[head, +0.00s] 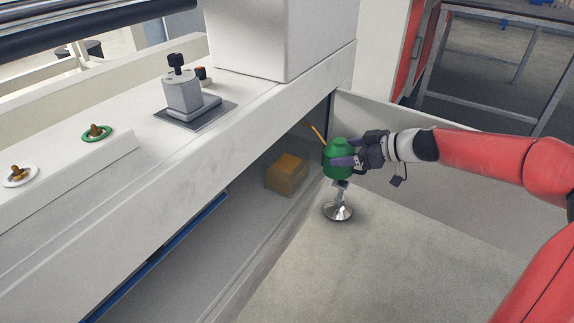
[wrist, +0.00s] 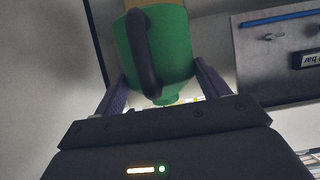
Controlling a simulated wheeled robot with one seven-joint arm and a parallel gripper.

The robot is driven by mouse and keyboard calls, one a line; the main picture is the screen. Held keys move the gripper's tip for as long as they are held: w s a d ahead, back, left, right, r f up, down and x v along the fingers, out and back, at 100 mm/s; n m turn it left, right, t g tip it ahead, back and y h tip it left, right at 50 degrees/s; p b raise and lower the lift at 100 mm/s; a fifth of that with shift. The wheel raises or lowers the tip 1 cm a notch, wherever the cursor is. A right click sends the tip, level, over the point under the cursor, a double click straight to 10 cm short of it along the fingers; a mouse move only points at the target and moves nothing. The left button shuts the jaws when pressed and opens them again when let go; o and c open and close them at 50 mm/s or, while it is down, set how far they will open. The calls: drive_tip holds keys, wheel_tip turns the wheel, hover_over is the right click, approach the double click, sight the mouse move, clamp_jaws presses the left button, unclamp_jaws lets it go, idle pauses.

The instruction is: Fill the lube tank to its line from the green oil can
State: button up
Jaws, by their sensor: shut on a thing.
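The green oil can (head: 338,172) is held by my gripper (head: 345,160) at the opening under the machine. Its thin yellow-orange spout (head: 317,132) points up and left. In the wrist view the green can (wrist: 175,50) sits between the two jaws, with its dark handle (wrist: 143,55) towards the camera. An amber-brown box (head: 286,175) stands inside the opening, left of the can and apart from it; it may be the lube tank. No fill line or oil level can be made out on it.
A white door panel (head: 450,165) stands open behind my arm. A metal levelling foot (head: 338,210) is on the floor below the can. The machine's top holds a grey block (head: 183,93), a green-ringed port (head: 97,133) and a white-ringed port (head: 19,176). Front floor is clear.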

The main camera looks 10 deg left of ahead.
sight(343, 141)
drive_tip(key=shift+a+r+y, duration=0.15)
drive_tip(key=shift+r+y, duration=0.35)
drive_tip(key=shift+r, duration=1.25)
drive_tip(key=s+d+f+m+t, duration=0.1)
drive_tip(key=s+d+f, duration=0.2)
drive_tip(key=f, duration=0.3)
drive_tip(key=s+d+f+m+t+h, duration=0.1)
drive_tip(key=s+d+f, duration=0.2)
drive_tip(key=d+f, duration=0.15)
drive_tip(key=s+d+f+m+t, duration=0.1)
drive_tip(key=s+d+f, duration=0.2)
drive_tip(key=f, duration=0.3)
wheel_tip(343, 141, up, 6)
drive_tip(key=p, duration=1.3)
drive_tip(key=shift+r+h+p, duration=0.25)
drive_tip(key=shift+h+p, duration=0.05)
drive_tip(key=shift+p, duration=0.05)
drive_tip(key=shift+a, duration=0.1)
